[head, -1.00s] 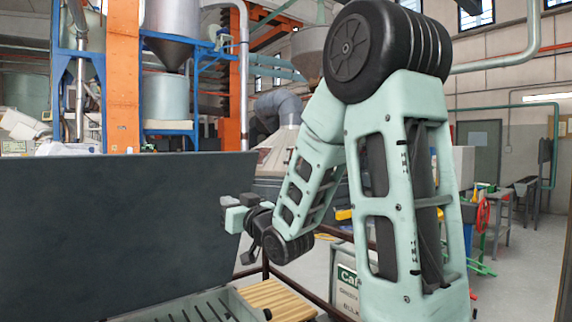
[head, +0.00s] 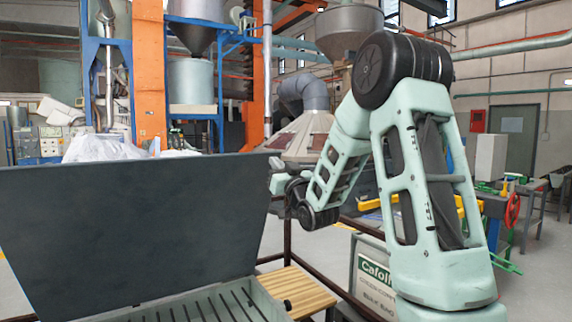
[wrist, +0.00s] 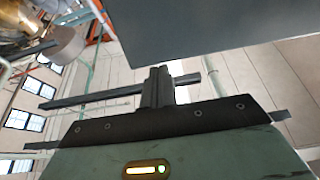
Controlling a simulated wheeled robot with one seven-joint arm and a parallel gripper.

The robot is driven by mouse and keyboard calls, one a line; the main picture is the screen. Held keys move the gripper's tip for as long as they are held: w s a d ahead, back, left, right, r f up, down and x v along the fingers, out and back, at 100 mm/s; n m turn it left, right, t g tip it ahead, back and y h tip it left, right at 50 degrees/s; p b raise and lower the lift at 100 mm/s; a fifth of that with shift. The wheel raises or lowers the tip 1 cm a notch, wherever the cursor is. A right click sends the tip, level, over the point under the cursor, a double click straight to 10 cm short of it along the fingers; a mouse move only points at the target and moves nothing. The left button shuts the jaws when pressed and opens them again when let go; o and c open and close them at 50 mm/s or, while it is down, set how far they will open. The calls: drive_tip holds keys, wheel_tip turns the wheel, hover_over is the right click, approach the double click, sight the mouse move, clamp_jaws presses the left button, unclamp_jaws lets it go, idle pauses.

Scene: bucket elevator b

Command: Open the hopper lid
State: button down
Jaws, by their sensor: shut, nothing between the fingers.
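The hopper lid (head: 130,235) is a large dark grey panel. In the head view it stands raised, close to upright, above the hopper (head: 262,300), whose slotted top shows below it. My gripper (head: 277,172) is at the lid's upper right edge; its fingertips are small and partly hard to make out there. In the wrist view my gripper (wrist: 158,85) is shut and empty, and a smooth dark panel, apparently the lid (wrist: 215,30), fills the upper right.
A slatted wooden board (head: 298,292) lies right of the hopper, beside dark railings (head: 318,275). A white sign (head: 372,285) stands near my arm. Machinery with orange posts (head: 150,75) is behind the lid. Open floor shows at the far right.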

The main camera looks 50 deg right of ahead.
drive_tip(key=shift+p+x, duration=0.5)
drive_tip(key=shift+x, duration=0.75)
